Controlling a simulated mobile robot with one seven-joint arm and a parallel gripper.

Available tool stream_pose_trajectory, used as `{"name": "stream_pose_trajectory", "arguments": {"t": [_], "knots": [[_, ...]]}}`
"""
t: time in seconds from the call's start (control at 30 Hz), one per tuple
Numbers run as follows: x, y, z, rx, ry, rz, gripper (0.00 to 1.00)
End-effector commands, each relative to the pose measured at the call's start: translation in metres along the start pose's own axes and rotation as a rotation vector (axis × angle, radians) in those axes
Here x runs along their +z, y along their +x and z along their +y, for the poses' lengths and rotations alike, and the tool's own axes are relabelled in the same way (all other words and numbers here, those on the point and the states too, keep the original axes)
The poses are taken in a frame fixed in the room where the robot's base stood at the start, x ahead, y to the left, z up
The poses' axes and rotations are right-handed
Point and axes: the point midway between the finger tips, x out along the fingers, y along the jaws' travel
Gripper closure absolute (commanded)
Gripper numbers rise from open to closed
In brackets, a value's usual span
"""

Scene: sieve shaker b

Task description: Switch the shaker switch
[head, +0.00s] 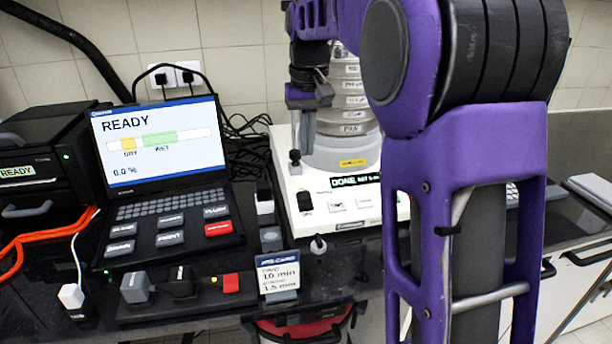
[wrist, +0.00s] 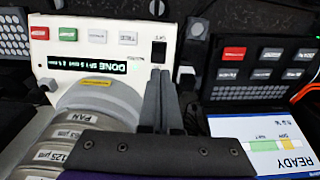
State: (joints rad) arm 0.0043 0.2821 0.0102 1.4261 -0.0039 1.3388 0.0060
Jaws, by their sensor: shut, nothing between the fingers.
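The shaker (head: 285,165) has a white base with a lit display (head: 355,182) that begins with DONE. Its black switch (head: 305,201) is at the front left corner of the base; the wrist view shows the switch (wrist: 154,58) just beyond my fingertips, partly hidden by them. My gripper (head: 304,145) points down above the left part of the base, behind the switch. Its fingers (wrist: 166,80) are shut and empty. They look apart from the switch, but I cannot tell the gap. The switch's position is unclear.
A sieve stack (head: 347,100) stands on the shaker, right of my gripper. A laptop (head: 160,140) reading READY is at left. A job card (head: 278,274) stands at the front. Red and green buttons (wrist: 68,34) line the shaker panel.

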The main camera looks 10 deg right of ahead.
Motion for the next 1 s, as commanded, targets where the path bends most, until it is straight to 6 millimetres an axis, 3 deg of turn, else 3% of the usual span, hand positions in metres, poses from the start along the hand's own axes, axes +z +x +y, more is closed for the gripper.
{"name": "stream_pose_trajectory", "arguments": {"t": [0.6,0.8,1.0], "knots": [[0.001,0.117,0.000,0.000,0.000,-0.004,1.00],[0.000,0.133,0.000,0.000,0.000,-0.001,1.00],[0.000,0.136,0.000,0.000,0.000,0.000,1.00]]}}
